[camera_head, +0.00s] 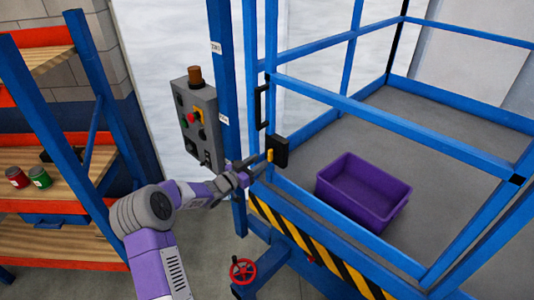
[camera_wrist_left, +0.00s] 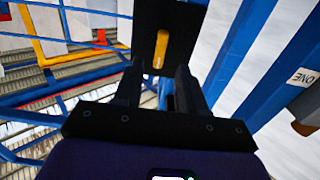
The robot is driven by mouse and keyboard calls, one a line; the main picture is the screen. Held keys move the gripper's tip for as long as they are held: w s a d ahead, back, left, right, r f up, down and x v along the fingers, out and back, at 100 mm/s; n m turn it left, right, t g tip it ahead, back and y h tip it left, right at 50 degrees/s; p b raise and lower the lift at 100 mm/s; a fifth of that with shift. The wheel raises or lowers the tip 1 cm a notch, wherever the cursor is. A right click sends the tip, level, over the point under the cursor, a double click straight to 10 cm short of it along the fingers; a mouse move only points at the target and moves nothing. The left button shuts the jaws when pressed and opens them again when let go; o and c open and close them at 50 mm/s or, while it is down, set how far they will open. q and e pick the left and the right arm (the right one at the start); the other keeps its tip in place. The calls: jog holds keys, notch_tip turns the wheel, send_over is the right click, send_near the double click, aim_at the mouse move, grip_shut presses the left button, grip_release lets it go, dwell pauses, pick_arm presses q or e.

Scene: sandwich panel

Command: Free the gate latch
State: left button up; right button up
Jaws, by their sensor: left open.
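The gate latch is a black box (camera_head: 280,150) with a yellow lever (camera_head: 270,156), mounted on the blue gate (camera_head: 345,105) near its post. In the left wrist view the black latch plate (camera_wrist_left: 178,22) is straight ahead, with the yellow lever (camera_wrist_left: 161,50) hanging down its face. My left gripper (camera_head: 257,162) is just left of the lever in the head view. In the wrist view its two dark fingers (camera_wrist_left: 157,76) are spread, with the lever's lower end showing between them. Whether they touch it is unclear. My right gripper is out of view.
A grey control box (camera_head: 197,120) with buttons hangs on the blue post (camera_head: 223,60) above my left forearm. A black gate handle (camera_head: 261,105) is above the latch. A purple crate (camera_head: 345,193) stands on the platform. A red handwheel (camera_head: 242,270) is below. Shelving (camera_head: 60,255) is at left.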

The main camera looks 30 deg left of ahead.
aim_at(269, 157)
pick_arm(q)
jog(key=shift+p+x, duration=0.4)
jog(key=shift+x, duration=2.25)
grip_shut()
jog(key=m+b, duration=0.4)
jog(key=b, duration=0.1)
jog(key=m+b, duration=0.4)
jog(key=b, duration=0.1)
jog(key=m+b, duration=0.4)
jog(key=b, duration=0.2)
jog(key=shift+s+d+f+m, duration=0.1)
jog(key=shift+d+f+m, duration=0.15)
jog(key=shift+f+m, duration=0.1)
jog(key=shift+m+b, duration=2.1)
jog(key=shift+m, duration=0.45)
